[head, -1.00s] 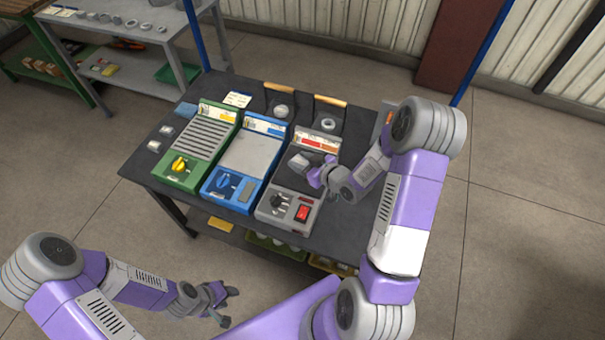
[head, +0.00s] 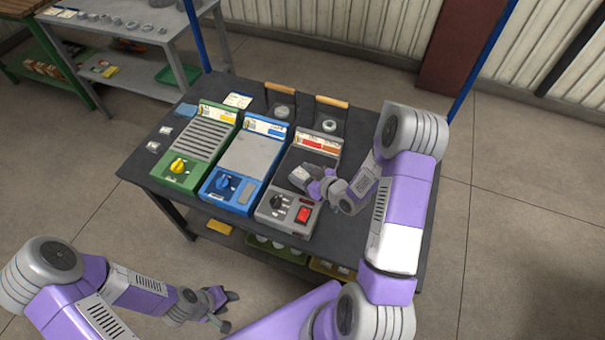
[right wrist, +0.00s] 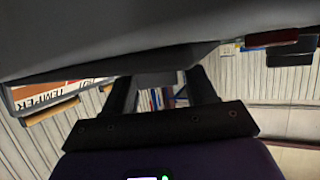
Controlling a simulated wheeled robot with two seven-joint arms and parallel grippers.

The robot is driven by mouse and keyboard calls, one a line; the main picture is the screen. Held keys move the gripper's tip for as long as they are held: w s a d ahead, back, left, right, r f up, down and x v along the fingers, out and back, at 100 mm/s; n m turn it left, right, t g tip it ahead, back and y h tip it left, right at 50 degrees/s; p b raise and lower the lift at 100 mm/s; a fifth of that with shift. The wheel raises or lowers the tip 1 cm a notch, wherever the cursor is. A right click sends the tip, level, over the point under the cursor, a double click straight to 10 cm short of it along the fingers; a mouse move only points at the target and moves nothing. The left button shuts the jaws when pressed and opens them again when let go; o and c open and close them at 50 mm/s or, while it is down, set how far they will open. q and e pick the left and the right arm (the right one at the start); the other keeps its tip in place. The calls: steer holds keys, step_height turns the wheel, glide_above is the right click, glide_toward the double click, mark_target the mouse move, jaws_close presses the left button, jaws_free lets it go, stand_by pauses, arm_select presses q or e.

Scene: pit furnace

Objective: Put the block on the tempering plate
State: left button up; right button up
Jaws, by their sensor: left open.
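A grey block (head: 302,177) is at the fingertips of my right gripper (head: 314,183), over the dark plate of the grey unit (head: 289,208) with the red-and-white label. My right gripper looks shut on the block; I cannot tell whether its underside touches the plate. In the right wrist view a grey piece (right wrist: 155,79) shows between the two dark fingers, below a large close grey surface. A label reading TEMPER (right wrist: 42,95) shows at the left there; I cannot tell which unit it is on. My left gripper (head: 226,308) is open and empty, in front of the table.
A blue unit (head: 243,160) with a bare grey plate and a green slotted unit (head: 199,145) stand left of the grey unit. Two dark holders with wooden bars (head: 332,101) and rings stand behind. The dark table (head: 160,185) is clear at its left front.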

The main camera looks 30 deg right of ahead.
steer(key=shift+o, duration=0.7)
steer(key=shift+r, duration=0.2)
steer(key=p+v, duration=0.2)
steer(key=v, duration=1)
